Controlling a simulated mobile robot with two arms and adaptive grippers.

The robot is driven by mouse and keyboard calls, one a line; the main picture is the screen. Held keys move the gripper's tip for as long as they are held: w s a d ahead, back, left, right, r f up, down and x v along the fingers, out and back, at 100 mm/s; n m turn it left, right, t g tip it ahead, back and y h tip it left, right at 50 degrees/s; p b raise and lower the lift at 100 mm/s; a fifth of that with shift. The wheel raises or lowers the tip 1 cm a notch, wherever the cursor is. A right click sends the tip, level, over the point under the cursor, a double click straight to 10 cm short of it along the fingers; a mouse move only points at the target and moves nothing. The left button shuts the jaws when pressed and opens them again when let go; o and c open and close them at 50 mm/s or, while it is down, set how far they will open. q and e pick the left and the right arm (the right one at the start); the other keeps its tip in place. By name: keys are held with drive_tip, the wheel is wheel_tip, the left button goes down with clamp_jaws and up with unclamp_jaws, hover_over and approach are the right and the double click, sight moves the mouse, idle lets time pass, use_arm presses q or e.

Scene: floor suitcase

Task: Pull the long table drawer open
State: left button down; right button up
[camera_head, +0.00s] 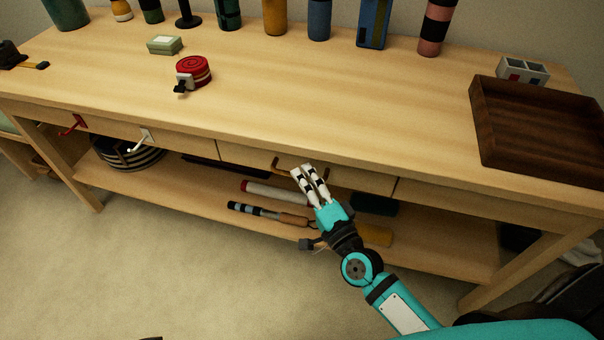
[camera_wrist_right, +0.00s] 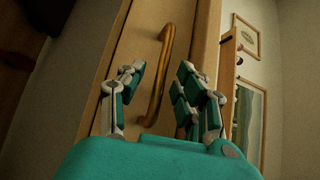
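The table drawer (camera_head: 240,155) has a wooden front under the tabletop, and its front looks flush with the table. Its brass bow handle (camera_head: 284,163) is partly hidden by my right gripper (camera_head: 308,172) in the head view. In the right wrist view the handle (camera_wrist_right: 155,95) runs lengthwise between the spread fingers of my right gripper (camera_wrist_right: 160,80), with fingers on both sides of it. Gaps show between fingers and handle, so the gripper is open around or just before it; the exact depth is unclear. My left gripper is not in view.
On the tabletop (camera_head: 330,100) are a red tape measure (camera_head: 194,71), a green box (camera_head: 164,45) and a dark wooden tray (camera_head: 540,165). Bottles and cans line the back. The lower shelf (camera_head: 440,245) holds rolls and tools. Hooks (camera_head: 143,140) hang left of the drawer.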

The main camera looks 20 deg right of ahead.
drive_tip(key=shift+x, duration=0.75)
clamp_jaws()
drive_tip(key=shift+f, duration=0.1)
